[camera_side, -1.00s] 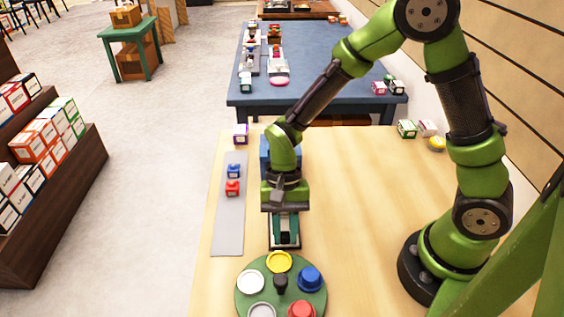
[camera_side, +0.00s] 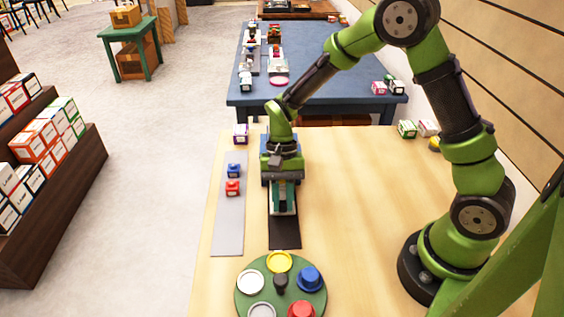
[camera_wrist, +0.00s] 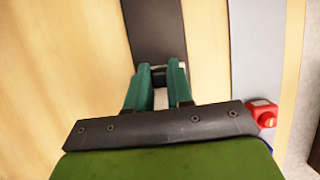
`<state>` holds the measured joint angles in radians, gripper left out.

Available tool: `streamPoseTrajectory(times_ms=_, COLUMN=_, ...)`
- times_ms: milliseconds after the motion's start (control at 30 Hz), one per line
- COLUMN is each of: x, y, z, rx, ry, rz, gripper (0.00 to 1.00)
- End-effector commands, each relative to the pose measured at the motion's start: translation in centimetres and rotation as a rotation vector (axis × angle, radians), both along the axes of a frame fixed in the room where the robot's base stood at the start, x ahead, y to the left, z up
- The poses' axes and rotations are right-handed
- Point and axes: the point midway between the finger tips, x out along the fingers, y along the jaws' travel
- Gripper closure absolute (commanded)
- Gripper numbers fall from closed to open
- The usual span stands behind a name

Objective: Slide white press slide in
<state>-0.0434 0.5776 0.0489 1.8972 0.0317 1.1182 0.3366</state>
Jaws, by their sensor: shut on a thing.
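The white slide (camera_wrist: 160,99) is mostly hidden between the green fingers of my gripper (camera_wrist: 159,68) in the wrist view. In the side view my gripper (camera_side: 284,208) is shut on it, over the black track (camera_side: 285,236). The front part of the track is bare. The press's blue body (camera_side: 297,137) is at the back end of the track, mostly hidden behind my wrist. I cannot tell how deep the slide sits in it.
A grey strip (camera_side: 228,230) lies left of the track, with a blue stamp (camera_side: 234,170) and a red stamp (camera_side: 232,188) on it. A round green stand (camera_side: 243,301) with coloured pads is in front. The table right of the track is clear.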

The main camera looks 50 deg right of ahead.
Motion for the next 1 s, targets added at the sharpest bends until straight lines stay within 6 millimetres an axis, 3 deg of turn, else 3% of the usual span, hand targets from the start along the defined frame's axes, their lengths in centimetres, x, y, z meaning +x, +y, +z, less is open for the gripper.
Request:
streamPoseTrajectory(times_ms=233, x=0.1, y=0.0, z=0.1, rx=-0.001, ry=-0.005, rz=0.002, gripper=1.0)
streamPoseTrajectory(times_ms=267, x=0.1, y=0.0, z=0.1, rx=0.0, ry=-0.005, rz=0.003, gripper=0.77)
streamPoseTrajectory(times_ms=433, x=0.1, y=0.0, z=0.1, rx=0.0, ry=-0.004, rz=0.002, gripper=0.53)
streamPoseTrajectory(times_ms=767, x=0.2, y=-0.1, z=0.3, rx=0.0, ry=-0.003, rz=0.001, gripper=0.53)
streamPoseTrajectory(times_ms=1000, x=1.3, y=-1.2, z=3.9, rx=-0.001, ry=-0.008, rz=-0.001, gripper=0.53)
